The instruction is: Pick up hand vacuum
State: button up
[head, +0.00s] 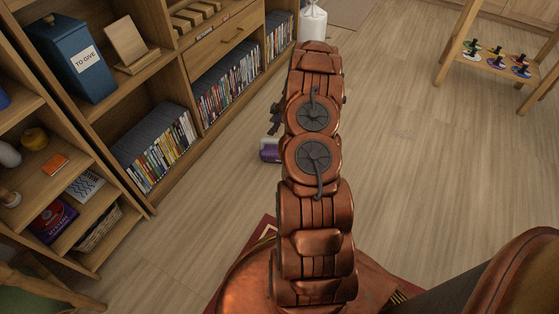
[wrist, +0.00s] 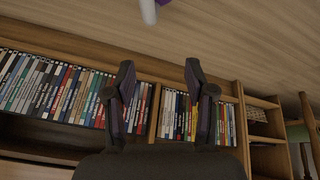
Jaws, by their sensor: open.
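The hand vacuum (head: 269,153) is purple with a pale part. It lies on the floor in front of the low shelves, partly hidden behind my arm in the head view. In the wrist view a white rounded end (wrist: 148,11) and a bit of purple show at the top edge; the rest is cut off. My gripper (wrist: 160,75) is open and empty, its two dark fingers apart, with the vacuum beyond the fingertips. In the head view a dark part of my gripper (head: 275,121) shows at the left of the arm, near the vacuum and not clearly touching it.
Wooden shelves (head: 180,108) with rows of DVDs (head: 157,150) run along the left; the DVDs (wrist: 60,90) also fill the wrist view. A blue box (head: 72,60) stands on a shelf. A wooden stand (head: 497,62) is at the upper right. The floor (head: 420,150) between is clear.

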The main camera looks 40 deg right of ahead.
jog(key=shift+h, duration=0.4)
jog(key=shift+w+d+f+b, duration=0.15)
jog(key=shift+d+f+b, duration=0.6)
jog(key=shift+f, duration=1.65)
jog(key=shift+w+d+f+b, duration=0.2)
jog(key=shift+d+f+b, duration=0.45)
jog(key=shift+f, duration=1.8)
jog(key=shift+w+d+f+b, duration=0.15)
jog(key=shift+d+f+b, duration=0.6)
jog(key=shift+f, duration=1.65)
jog(key=shift+a, duration=0.1)
jog(key=shift+r, duration=0.1)
grip_shut()
